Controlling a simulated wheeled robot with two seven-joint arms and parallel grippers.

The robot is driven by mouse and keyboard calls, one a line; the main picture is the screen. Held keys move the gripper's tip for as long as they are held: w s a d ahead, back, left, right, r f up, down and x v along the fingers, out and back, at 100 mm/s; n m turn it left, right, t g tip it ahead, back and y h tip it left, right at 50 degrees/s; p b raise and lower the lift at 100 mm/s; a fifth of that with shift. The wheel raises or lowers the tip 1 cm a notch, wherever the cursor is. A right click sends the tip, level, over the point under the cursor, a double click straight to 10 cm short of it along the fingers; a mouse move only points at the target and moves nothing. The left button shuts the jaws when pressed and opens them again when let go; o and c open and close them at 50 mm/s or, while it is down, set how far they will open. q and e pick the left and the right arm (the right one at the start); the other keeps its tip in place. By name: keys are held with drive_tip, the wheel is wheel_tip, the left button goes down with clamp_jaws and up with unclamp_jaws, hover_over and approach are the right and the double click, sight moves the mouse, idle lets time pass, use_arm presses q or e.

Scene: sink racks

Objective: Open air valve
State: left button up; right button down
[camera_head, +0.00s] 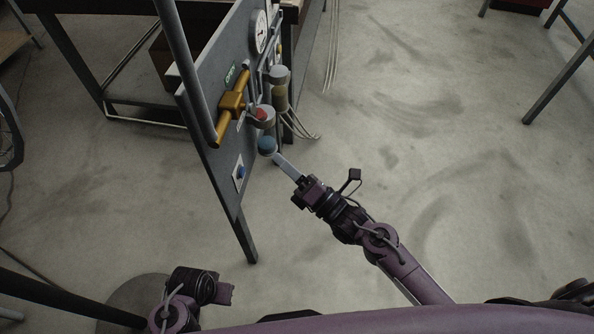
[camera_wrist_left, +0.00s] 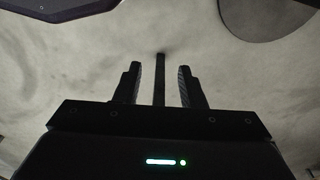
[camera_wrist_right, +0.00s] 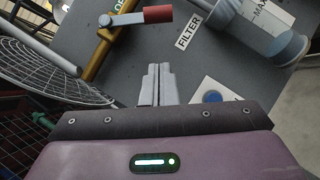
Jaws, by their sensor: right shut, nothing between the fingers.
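The air valve is a brass fitting (camera_head: 232,101) on the grey upright panel, under a green "OPEN" label. Its lever has a red end (camera_head: 264,114); in the right wrist view the red grip (camera_wrist_right: 157,14) is at the top, on a grey arm reaching back to the brass pipe (camera_wrist_right: 105,38). My right gripper (camera_head: 278,158) points at the panel from the lower right, below the lever. In the right wrist view its fingers (camera_wrist_right: 158,68) are together and empty, apart from the red grip. My left gripper (camera_wrist_left: 159,72) has its fingers apart over the floor, a dark post showing between them.
A filter unit with a blue-grey end (camera_wrist_right: 288,48) stands beside the lever, near a "FILTER" label (camera_wrist_right: 188,29). A blue button (camera_head: 240,172) sits low on the panel (camera_head: 222,155). A gauge (camera_head: 259,32) is higher. The floor (camera_head: 440,170) to the right is clear.

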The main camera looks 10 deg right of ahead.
sight(257, 112)
use_arm(q)
drive_tip(key=shift+w+a+f, duration=0.1)
drive_tip(key=shift+w+f, duration=0.05)
drive_tip(key=shift+f, duration=0.55)
use_arm(e)
drive_tip(key=w+a+r, duration=0.2)
drive_tip(key=w+r, duration=0.1)
drive_tip(key=w, duration=0.3)
drive_tip(key=shift+a+r, duration=0.2)
drive_tip(key=shift+r, duration=0.1)
